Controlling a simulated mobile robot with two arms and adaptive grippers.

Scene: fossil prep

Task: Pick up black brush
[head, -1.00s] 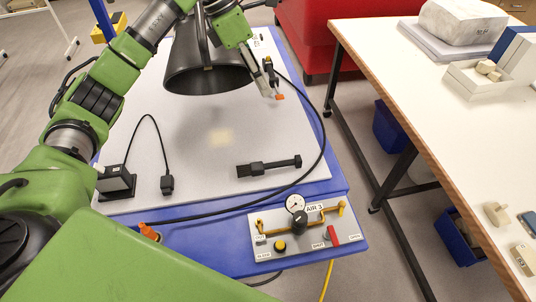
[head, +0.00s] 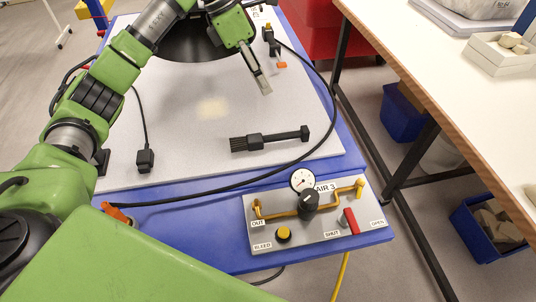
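The black brush (head: 272,139) lies flat on the light grey top of the blue table, its bristle end to the left and its handle to the right. My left gripper (head: 264,86) is above the table, behind the brush in the head view and apart from it. Its fingers point down toward the tabletop and are seen edge-on, so I cannot tell whether they are open or shut. Nothing shows held between them. My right gripper is not in view.
A black tool with an orange tip (head: 281,64) is beside my gripper. A black cone hood (head: 185,42) is behind my arm. A black hose (head: 225,185) curves around the brush. A valve panel (head: 320,225) is at the front. A white-topped table (head: 440,80) stands at right.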

